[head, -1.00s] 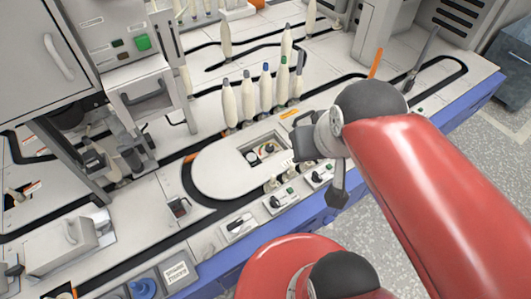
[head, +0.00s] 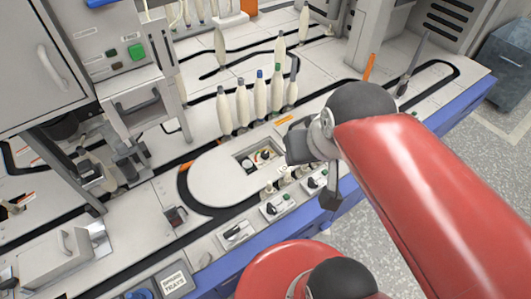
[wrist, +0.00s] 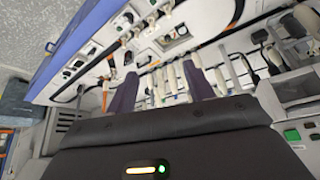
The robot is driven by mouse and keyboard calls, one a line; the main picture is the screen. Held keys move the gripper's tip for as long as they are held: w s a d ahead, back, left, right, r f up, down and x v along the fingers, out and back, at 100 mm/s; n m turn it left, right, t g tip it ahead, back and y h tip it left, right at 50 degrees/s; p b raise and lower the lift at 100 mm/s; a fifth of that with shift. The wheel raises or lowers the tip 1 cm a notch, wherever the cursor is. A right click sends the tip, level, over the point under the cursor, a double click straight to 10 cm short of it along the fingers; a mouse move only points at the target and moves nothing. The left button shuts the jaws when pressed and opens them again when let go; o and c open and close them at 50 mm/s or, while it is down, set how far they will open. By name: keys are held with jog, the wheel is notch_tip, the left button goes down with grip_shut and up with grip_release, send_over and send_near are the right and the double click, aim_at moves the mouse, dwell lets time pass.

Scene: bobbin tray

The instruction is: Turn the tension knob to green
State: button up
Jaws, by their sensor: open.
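A small dial with a dark knob (head: 264,155) and coloured marks sits in a square recess in the pale rounded plate (head: 215,185). It looks like the tension knob, but its pointer is too small to read. The recess also shows in the wrist view (wrist: 172,38), near the top. My gripper (head: 300,152) hangs just right of the recess in the head view, apart from it. In the wrist view its two dark fingers (wrist: 160,88) are spread with nothing between them. My gripper and arm hide part of the bench right of the recess.
Several pale bobbins (head: 243,102) stand upright behind the plate. Small switch boxes with dark knobs (head: 236,233) line the bench's front edge. A blue bench edge (head: 345,195) runs along the front. A grey machine with a handle (head: 135,100) stands at left.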

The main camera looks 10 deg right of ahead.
jog(key=w+f+m+g+p, duration=0.1)
jog(key=w+g, duration=0.1)
jog(key=w, duration=0.9)
jog(key=m+g+p, duration=0.2)
jog(key=g+p, duration=0.1)
jog(key=g, duration=0.1)
send_over(265, 153)
notch_tip(265, 153, down, 28)
jog(key=shift+s+f, duration=0.1)
jog(key=shift+f, duration=0.05)
notch_tip(265, 153, down, 8)
jog(key=shift+r, duration=0.1)
jog(key=c, duration=1)
